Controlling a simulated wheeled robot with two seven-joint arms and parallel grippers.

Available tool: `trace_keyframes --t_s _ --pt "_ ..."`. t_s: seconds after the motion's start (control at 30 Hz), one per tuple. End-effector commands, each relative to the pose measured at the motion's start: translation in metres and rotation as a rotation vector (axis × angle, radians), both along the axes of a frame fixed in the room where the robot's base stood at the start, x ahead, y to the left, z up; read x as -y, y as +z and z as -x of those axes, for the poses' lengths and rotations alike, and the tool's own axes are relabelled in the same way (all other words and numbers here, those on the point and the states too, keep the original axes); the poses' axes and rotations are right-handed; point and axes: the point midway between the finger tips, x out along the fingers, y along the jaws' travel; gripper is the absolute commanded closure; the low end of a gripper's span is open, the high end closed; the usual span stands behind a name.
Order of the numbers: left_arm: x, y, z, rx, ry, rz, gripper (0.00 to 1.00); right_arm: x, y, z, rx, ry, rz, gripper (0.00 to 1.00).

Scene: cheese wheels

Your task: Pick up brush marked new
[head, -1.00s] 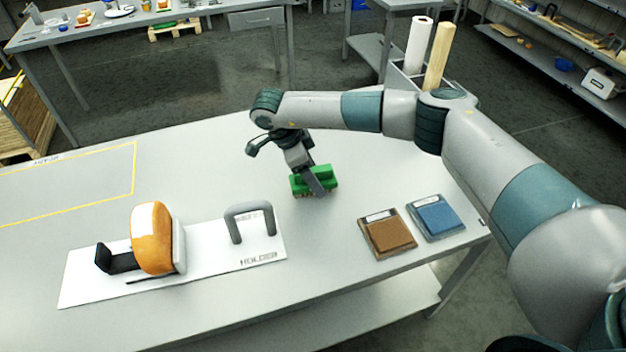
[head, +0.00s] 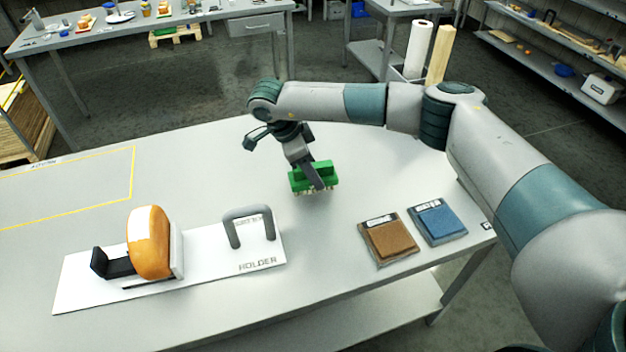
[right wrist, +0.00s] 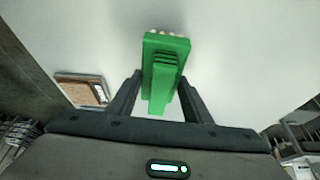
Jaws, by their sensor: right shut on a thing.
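A green brush (head: 313,176) with pale bristles is at the middle of the table, bristles facing down. My right gripper (head: 318,178) is shut on its raised green grip. In the right wrist view the brush (right wrist: 165,60) sits between the two dark fingers of the gripper (right wrist: 162,98). The brush looks slightly above the tabletop in the head view, though the gap is small. No marking on the brush can be read. My left gripper is not in view.
A white holder board (head: 75,290) with an orange-and-white cheese wheel (head: 150,242) and a grey handle (head: 249,212) lies at left front. A brown pad (head: 390,238) and a blue pad (head: 438,221) lie at right.

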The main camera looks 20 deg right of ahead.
Motion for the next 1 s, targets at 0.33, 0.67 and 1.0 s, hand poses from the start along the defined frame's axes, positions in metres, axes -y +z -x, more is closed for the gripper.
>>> trace_keyframes --t_s 0.33,0.67,1.0 --pt "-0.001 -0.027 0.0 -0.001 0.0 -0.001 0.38 0.021 0.034 0.034 0.002 0.001 -0.002 0.82" --pt "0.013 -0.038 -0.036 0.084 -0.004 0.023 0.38 0.046 0.066 0.078 0.002 0.001 -0.001 0.82" --pt "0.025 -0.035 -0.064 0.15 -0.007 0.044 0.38 0.058 0.083 0.1 0.001 -0.001 -0.001 0.82"
